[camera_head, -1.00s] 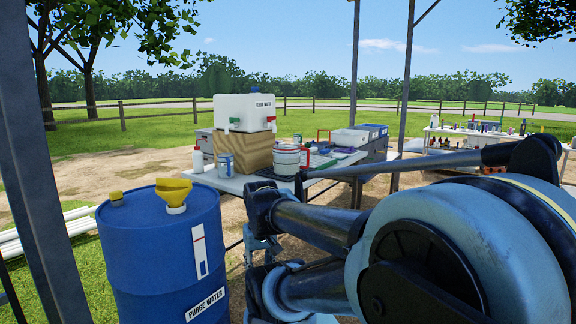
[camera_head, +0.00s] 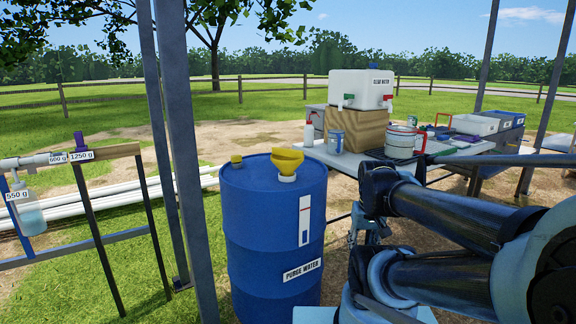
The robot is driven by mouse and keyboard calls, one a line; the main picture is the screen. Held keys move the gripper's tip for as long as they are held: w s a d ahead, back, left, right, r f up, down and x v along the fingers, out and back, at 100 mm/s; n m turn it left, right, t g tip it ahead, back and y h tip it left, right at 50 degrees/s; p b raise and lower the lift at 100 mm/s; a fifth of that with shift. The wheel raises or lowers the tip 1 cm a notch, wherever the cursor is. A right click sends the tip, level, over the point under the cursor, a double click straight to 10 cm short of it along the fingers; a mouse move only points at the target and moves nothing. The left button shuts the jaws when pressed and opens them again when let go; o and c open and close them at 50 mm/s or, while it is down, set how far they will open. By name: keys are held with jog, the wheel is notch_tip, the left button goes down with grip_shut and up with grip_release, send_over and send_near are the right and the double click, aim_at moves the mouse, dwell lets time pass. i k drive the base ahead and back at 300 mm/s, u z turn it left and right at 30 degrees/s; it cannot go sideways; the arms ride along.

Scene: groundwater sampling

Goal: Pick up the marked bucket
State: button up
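A pale grey bucket (camera_head: 401,142) with a red handle at its right side stands on the work table (camera_head: 345,158), right of the wooden block under the clean water container. I cannot read any mark on it, so I cannot tell whether it is the marked bucket. My arm reaches in from the right, in front of the table. Its links cover part of the table near the bucket. I cannot make out my gripper in this view.
A blue purge water drum (camera_head: 262,240) with a yellow funnel (camera_head: 287,162) stands in front, left of my arm. A metal post (camera_head: 183,150) and a rail (camera_head: 70,158) with labelled weights are at the left. The clean water container (camera_head: 361,89) sits on a wooden block (camera_head: 357,129).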

aim_at(401, 140)
jog(key=z, duration=1.2)
jog(key=i, duration=0.55)
jog(key=z, duration=0.55)
